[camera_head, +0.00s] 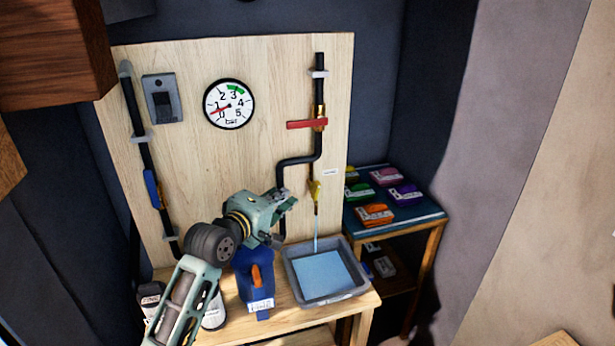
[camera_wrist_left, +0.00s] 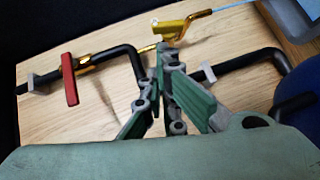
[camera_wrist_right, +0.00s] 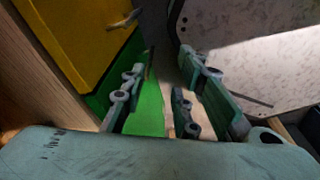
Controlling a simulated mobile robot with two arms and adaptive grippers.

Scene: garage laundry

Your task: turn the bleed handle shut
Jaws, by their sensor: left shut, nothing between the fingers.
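The yellow bleed handle (camera_head: 315,190) sits low on the black pipe, right of the board's middle. A thin blue stream runs from it into a grey tray (camera_head: 367,287). In the left wrist view the bleed handle (camera_wrist_left: 180,27) is at the top, just beyond the fingertips. My left gripper (camera_head: 291,202) is shut and empty, to the left of the handle; its fingertips also show in the left wrist view (camera_wrist_left: 168,62). I see a gap between them and the handle. My right gripper (camera_wrist_right: 165,70) is open and empty, away from the board.
A red lever (camera_head: 306,124) crosses the pipe above the bleed handle. A pressure gauge (camera_head: 229,104) reads low, near 0 to 1. A shelf (camera_head: 425,212) with coloured packs stands right.

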